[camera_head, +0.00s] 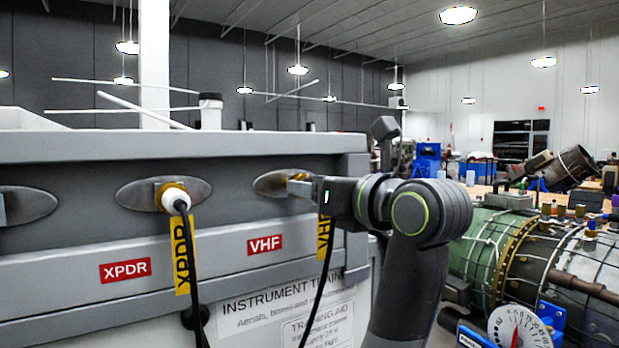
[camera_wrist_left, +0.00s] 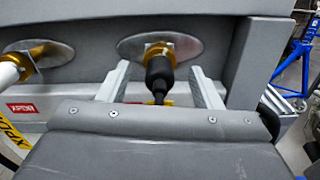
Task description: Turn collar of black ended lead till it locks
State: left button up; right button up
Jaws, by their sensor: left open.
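The black-ended lead (camera_wrist_left: 160,76) points into a brass collar (camera_wrist_left: 157,51) on an oval metal plate (camera_wrist_left: 187,45) in the left wrist view. My left gripper (camera_wrist_left: 158,69) is open, with one finger on each side of the black end and a gap to both. In the head view my left gripper (camera_head: 298,187) is at the socket above the red VHF label (camera_head: 264,244). There it hides the black end, and only the lead's black cable (camera_head: 317,295) and yellow VHF tag (camera_head: 324,240) show below. My right gripper is not in view.
A white-ended lead (camera_head: 175,197) with a yellow XPDR tag (camera_head: 181,255) sits in the socket to the left. Another oval plate (camera_head: 25,206) is at the far left. The grey panel (camera_head: 90,235) is close in front. A green turbine (camera_head: 480,250) stands to the right.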

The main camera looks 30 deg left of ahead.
pick_arm(q)
jog(key=shift+p+x, duration=0.3)
jog(key=shift+x, duration=1.2)
jog(key=c, duration=1)
jog(key=shift+r+m+p, duration=0.2)
jog(key=shift+m+p, duration=1.05)
jog(key=shift+m, duration=0.15)
jog(key=m+p, duration=0.3)
jog(key=shift+m, duration=0.3)
jog(key=m+p, duration=0.5)
jog(key=shift+f+m+p, duration=0.2)
jog(key=shift+m+p, duration=1)
jog(key=shift+w, duration=0.1)
